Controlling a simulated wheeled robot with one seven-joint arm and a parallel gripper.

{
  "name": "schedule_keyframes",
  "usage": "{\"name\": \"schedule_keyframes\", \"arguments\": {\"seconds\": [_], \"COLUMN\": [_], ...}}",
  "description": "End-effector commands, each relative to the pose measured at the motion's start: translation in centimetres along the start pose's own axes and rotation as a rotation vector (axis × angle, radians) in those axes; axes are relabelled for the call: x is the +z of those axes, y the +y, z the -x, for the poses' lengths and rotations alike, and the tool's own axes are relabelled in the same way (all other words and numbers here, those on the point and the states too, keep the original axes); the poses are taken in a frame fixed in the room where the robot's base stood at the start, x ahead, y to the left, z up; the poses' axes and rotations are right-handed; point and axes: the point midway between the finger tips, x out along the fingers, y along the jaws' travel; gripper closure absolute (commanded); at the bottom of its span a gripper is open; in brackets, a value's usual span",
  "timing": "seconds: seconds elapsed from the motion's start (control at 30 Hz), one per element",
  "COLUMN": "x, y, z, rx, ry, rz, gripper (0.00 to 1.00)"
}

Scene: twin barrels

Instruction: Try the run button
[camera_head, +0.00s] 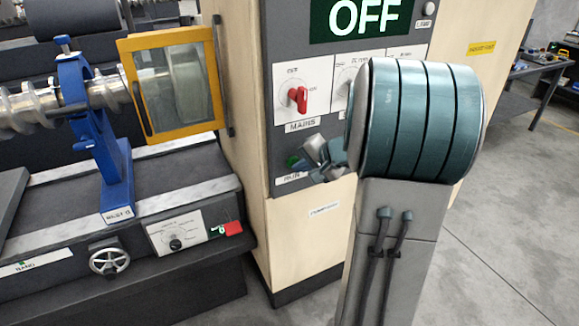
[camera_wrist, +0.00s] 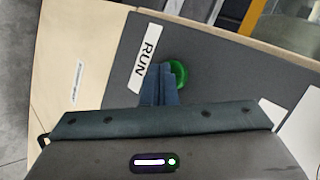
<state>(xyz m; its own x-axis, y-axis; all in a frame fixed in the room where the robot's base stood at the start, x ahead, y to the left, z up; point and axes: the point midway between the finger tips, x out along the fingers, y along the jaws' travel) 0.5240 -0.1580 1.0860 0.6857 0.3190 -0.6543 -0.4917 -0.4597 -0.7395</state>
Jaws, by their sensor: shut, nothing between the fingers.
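The green run button (camera_wrist: 179,73) sits on the dark grey panel beside a white RUN label (camera_wrist: 148,55). In the head view a small part of the green button (camera_head: 293,161) shows at the left of my gripper (camera_head: 318,152), above its label. My gripper also shows in the wrist view (camera_wrist: 161,68), its fingers closed together with nothing between them. The fingertips overlap the edge of the button in that view; I cannot tell whether they touch it. The display (camera_head: 362,17) above reads OFF.
A red MAINS knob (camera_head: 299,97) is on a white plate above the button, with other knob plates to its right, partly hidden by my arm. A machine with a yellow-framed guard (camera_head: 174,84) and blue stand (camera_head: 95,140) is at left. Open floor (camera_head: 500,230) lies at right.

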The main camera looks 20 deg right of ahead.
Motion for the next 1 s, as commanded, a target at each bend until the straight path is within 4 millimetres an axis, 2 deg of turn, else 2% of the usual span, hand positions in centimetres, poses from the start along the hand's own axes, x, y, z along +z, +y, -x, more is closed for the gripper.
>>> {"name": "schedule_keyframes", "arguments": {"seconds": [0.17, 0.57, 1.0], "x": [0.5, 0.7, 2.8], "y": [0.7, 0.8, 2.9], "z": [0.6, 1.0, 3.8], "rx": [-0.001, 0.0, -0.001], "ry": [0.001, 0.001, 0.003], "rz": [-0.001, -0.001, -0.002], "gripper": [1.0, 1.0, 1.0]}}
